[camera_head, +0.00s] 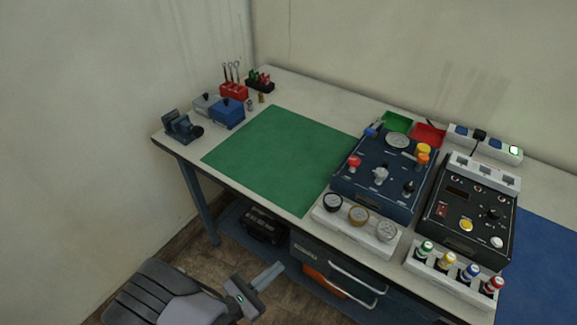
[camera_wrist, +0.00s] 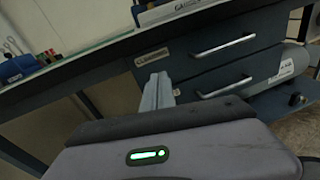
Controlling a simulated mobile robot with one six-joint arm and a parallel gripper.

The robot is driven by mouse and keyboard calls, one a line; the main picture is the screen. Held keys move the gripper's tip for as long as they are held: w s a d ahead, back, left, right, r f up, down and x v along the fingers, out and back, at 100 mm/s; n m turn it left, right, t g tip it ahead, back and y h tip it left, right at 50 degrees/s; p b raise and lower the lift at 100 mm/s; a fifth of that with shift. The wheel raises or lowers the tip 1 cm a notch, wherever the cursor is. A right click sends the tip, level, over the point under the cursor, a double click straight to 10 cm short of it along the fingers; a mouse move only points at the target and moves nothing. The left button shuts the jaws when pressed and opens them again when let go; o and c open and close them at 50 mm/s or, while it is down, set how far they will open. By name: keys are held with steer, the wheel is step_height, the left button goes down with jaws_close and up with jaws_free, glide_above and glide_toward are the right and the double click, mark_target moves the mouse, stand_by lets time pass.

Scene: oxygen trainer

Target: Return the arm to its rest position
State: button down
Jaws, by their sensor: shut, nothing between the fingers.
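My gripper (camera_head: 268,276) shows at the bottom of the head view, in front of the workbench and lower than its top. Its grey fingers are shut together with nothing between them. In the wrist view the closed fingers (camera_wrist: 157,92) point toward the drawer fronts under the bench. My dark ribbed arm lies at the lower left of the head view. The workbench top (camera_head: 300,92) is whitish, with a green mat (camera_head: 280,155) on it.
A blue panel (camera_head: 385,170) with gauge and knobs and a black panel (camera_head: 470,208) stand on the right. A vise (camera_head: 182,127) sits at the left corner. Drawers (camera_wrist: 215,60) with handles are under the bench. Floor (camera_head: 215,270) is open before it.

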steer(key=s+d+r+m+g+y, duration=0.1)
steer(key=d+r+m+g+y, duration=0.1)
steer(key=d+r+m+g, duration=0.65)
steer(key=s+d+r+m+g+y, duration=0.1)
steer(key=s+d+r+m+g, duration=0.1)
steer(key=d+r+m+g, duration=0.6)
steer(key=s+r+m+t+y, duration=0.3)
steer(key=r+m+t+y, duration=0.1)
steer(key=r+m, duration=0.3)
steer(key=s+r+m+t+y, duration=0.3)
steer(key=r+m+t+y, duration=0.2)
steer(key=r, duration=0.4)
steer(key=m+y, duration=0.1)
steer(key=m, duration=0.1)
steer(key=shift+m, duration=0.35)
